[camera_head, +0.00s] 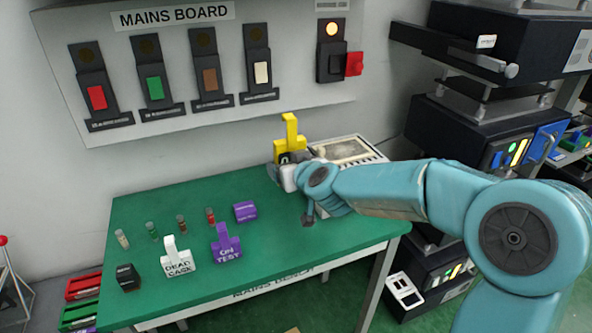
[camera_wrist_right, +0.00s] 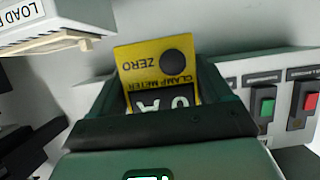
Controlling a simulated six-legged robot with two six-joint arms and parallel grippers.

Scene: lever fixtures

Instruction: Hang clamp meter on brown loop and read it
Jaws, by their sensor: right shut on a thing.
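The yellow clamp meter (camera_head: 290,132) stands upright near the back right of the green bench. In the right wrist view the meter (camera_wrist_right: 145,62) appears upside down, with "CLAMP METER", "ZERO", a dark round button and a display that seems to show "0 A". My right gripper (camera_head: 290,172) is shut on its lower part; the jaws (camera_wrist_right: 165,108) flank it. I cannot tell whether it touches the bench. On the mains board, the brown piece (camera_head: 210,79) sits on a black fixture, third from left; no clear loop shape shows. My left gripper is not in view.
The mains board (camera_head: 140,60) also carries red, green and cream pieces, and a lit lamp. White "DEAD CASK" (camera_head: 177,256) and purple "ON TEST" (camera_head: 226,245) tags stand on the bench (camera_head: 290,235). Several small cylinders are behind them. Dark racks (camera_head: 470,130) stand right.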

